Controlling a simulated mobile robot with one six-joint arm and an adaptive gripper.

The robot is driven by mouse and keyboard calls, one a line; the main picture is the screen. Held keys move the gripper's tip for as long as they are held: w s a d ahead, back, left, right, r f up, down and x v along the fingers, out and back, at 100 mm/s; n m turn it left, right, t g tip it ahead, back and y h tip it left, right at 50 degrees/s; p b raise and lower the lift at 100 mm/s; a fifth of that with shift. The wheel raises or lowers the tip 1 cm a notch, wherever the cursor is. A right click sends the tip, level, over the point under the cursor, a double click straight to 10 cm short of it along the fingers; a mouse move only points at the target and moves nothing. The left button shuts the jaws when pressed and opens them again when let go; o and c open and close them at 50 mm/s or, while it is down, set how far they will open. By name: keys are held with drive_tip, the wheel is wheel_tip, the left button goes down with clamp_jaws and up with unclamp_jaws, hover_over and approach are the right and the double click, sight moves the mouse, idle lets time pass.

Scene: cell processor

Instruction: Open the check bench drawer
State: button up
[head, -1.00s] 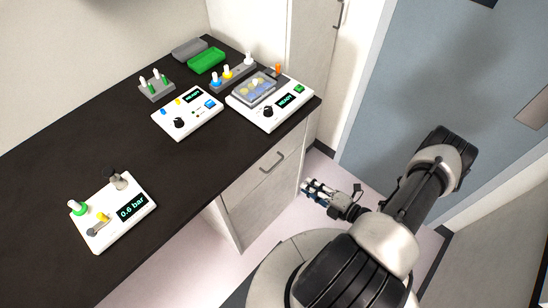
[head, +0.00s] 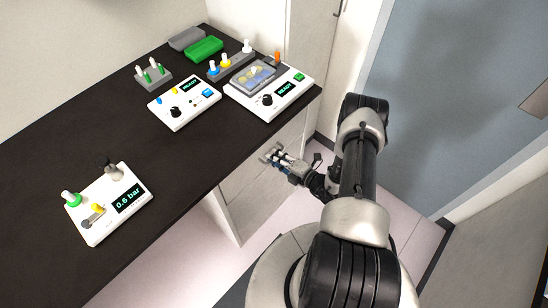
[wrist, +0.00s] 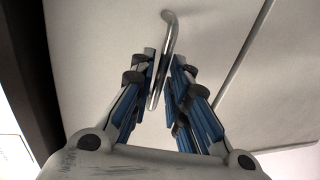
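The check bench drawer (head: 292,134) is a pale wood-look front under the dark worktop, and it looks closed. Its bar handle (wrist: 168,38) is a bent metal rod. In the wrist view it reaches down between the two fingers of my gripper (wrist: 163,62). The fingers, with blue and black parts, stand apart on either side of the bar, with a narrow gap visible on the right. In the head view my gripper (head: 272,153) is at the drawer front and covers most of the handle.
A tall cabinet (head: 312,40) stands beyond. Pale floor (head: 300,215) is open before the bench.

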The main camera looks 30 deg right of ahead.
drive_tip(key=shift+w+a+f, duration=0.1)
drive_tip(key=shift+w+a, duration=0.1)
drive_tip(key=shift+w, duration=0.3)
clamp_jaws()
idle(0.3)
